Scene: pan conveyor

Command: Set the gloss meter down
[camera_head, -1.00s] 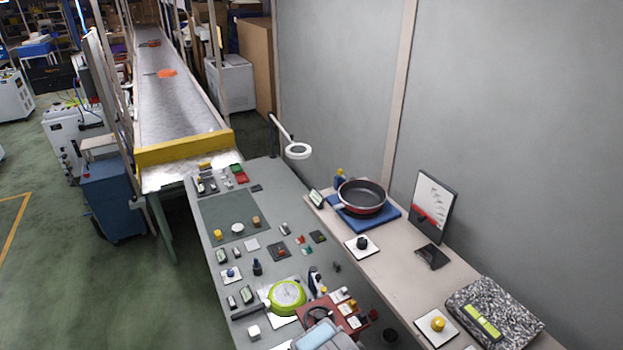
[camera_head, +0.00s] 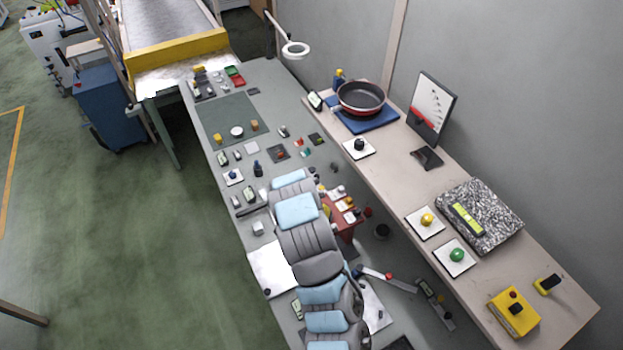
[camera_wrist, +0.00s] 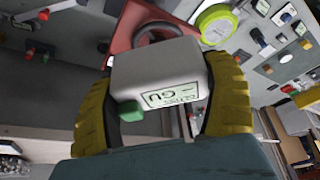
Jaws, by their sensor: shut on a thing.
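The gloss meter (camera_wrist: 150,68) is a light grey box with a "GU" display and a green button. It fills the middle of the wrist view. My gripper (camera_wrist: 165,85) is shut on it, with a yellow ribbed finger on each side. A red fixture (camera_wrist: 128,28) with a dark ring shows just behind the meter. I cannot tell whether the meter touches anything below. In the head view my arm covers the front middle of the grey bench (camera_head: 222,178), and the meter and fingers are hidden there.
A dark pan (camera_head: 362,97) sits on a blue mat on the right-hand bench. A speckled block (camera_head: 482,228) and a yellow button box (camera_head: 514,312) stand further along. The right-hand bench has bare stretches.

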